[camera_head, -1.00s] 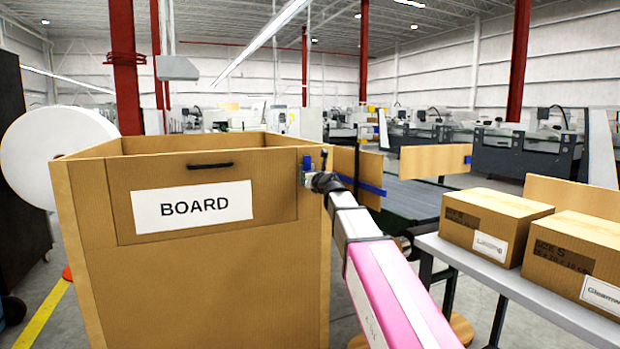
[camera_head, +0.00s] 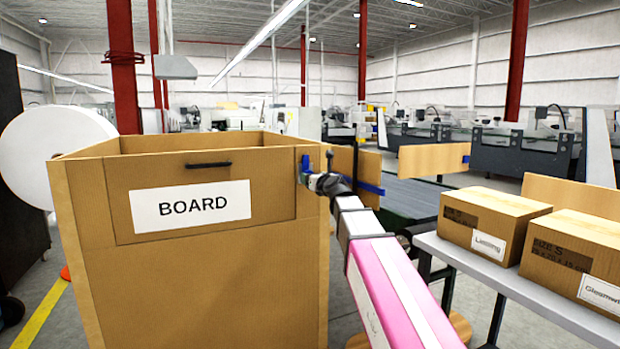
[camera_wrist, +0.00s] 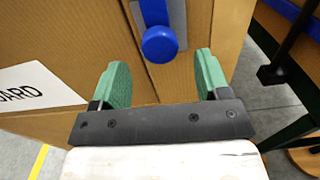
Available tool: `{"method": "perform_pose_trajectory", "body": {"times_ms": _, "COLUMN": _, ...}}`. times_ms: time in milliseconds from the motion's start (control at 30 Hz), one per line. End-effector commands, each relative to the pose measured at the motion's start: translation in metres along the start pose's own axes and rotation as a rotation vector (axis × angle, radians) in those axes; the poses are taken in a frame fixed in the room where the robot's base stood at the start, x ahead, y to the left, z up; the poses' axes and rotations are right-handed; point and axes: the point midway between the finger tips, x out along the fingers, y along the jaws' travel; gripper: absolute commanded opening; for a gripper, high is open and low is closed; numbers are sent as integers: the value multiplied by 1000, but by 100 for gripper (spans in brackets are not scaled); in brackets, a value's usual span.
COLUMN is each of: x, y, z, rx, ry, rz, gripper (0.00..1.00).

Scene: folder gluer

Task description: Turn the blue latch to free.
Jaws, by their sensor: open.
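The blue latch (camera_wrist: 159,40) shows in the wrist view as a round blue knob on a blue bar over a grey plate, on the face of the cardboard bin. In the head view the latch (camera_head: 305,164) is a small blue piece at the right of the bin's flap, partly behind my gripper. My gripper (camera_wrist: 160,80) is open and empty, its two green fingers pointing at the bin face. The knob lies between and just beyond the fingertips in the picture; I cannot tell any contact. In the head view my gripper (camera_head: 312,180) is at the latch.
The cardboard bin (camera_head: 210,285) has a flap with a black handle (camera_head: 209,165) and a BOARD label (camera_head: 191,206). To the right, a grey table (camera_head: 520,279) holds cardboard boxes (camera_head: 495,222). A conveyor (camera_head: 410,197) runs behind. A white roll (camera_head: 55,158) stands at left.

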Motion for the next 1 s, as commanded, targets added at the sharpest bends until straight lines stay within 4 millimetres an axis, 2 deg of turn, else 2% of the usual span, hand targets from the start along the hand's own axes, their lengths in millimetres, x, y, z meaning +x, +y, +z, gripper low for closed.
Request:
{"method": "perform_pose_trajectory", "body": {"times_ms": 33, "x": -15, "y": 1, "z": -1, "rx": 0, "ry": 0, "rz": 0, "gripper": 69}}
{"method": "perform_pose_trajectory", "body": {"times_ms": 100, "x": -29, "y": 1, "z": -1, "rx": 0, "ry": -1, "rz": 0, "gripper": 69}}
{"method": "perform_pose_trajectory", "body": {"times_ms": 300, "x": -56, "y": 1, "z": -1, "rx": 1, "ry": 1, "rz": 0, "gripper": 69}}
{"method": "perform_pose_trajectory", "body": {"times_ms": 733, "x": -59, "y": 0, "z": -4, "rx": -14, "ry": 8, "rz": 2, "gripper": 69}}
{"method": "perform_pose_trajectory", "body": {"times_ms": 867, "x": -62, "y": 0, "z": -33, "rx": -143, "ry": 70, "rz": 22, "gripper": 69}}
{"method": "perform_pose_trajectory", "body": {"times_ms": 967, "x": -67, "y": -1, "z": -78, "rx": -348, "ry": 166, "rz": 66, "gripper": 69}}
{"method": "perform_pose_trajectory", "body": {"times_ms": 1000, "x": -71, "y": -1, "z": -98, "rx": -446, "ry": 210, "rz": 94, "gripper": 69}}
